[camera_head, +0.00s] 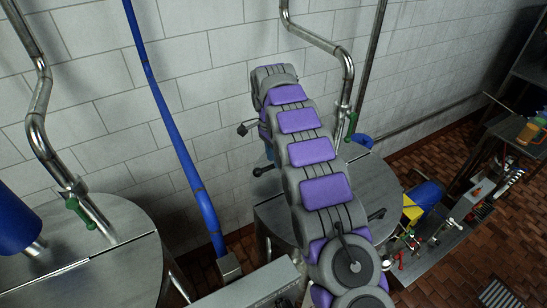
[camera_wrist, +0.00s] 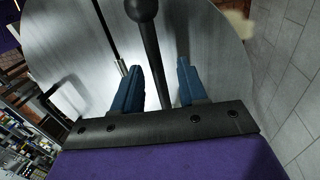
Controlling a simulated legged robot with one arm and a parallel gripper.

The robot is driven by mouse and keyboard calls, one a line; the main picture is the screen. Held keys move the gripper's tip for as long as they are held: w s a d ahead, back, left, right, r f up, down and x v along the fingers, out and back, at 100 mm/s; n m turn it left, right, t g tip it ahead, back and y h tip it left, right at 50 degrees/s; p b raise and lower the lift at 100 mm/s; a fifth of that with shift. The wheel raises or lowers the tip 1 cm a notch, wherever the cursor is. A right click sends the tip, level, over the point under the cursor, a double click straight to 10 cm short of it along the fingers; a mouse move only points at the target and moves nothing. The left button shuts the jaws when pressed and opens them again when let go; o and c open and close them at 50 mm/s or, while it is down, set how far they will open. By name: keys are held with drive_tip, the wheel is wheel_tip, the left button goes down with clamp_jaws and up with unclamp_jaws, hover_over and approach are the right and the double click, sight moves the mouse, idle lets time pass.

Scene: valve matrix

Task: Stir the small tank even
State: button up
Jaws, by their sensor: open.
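The small tank's round metal top (camera_head: 372,185) is below my arm in the head view, which hides much of it. The metal top fills most of the wrist view (camera_wrist: 222,75). A dark rod with a ball knob (camera_wrist: 147,32) crosses the wrist view and runs down between the fingers of my gripper (camera_wrist: 157,65). The two blue fingers are open, one on each side of the rod, with a visible gap on both sides. I cannot tell how deep the rod sits between them. The arm hides most of my gripper in the head view.
A larger metal tank (camera_head: 110,275) with a blue cylinder (camera_head: 15,225) stands at left. A blue pipe (camera_head: 175,130) rises between the tanks. A steel pipe with a green-handled valve (camera_head: 351,122) comes down behind the small tank. A cluttered low bench (camera_head: 435,245) stands at right.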

wheel_tip(320, 180, up, 11)
drive_tip(key=w+a+p, duration=0.1)
drive_tip(key=w+p, duration=0.1)
drive_tip(key=p, duration=1.1)
drive_tip(key=shift+a, duration=0.4)
drive_tip(key=shift+s, duration=0.1)
idle(0.5)
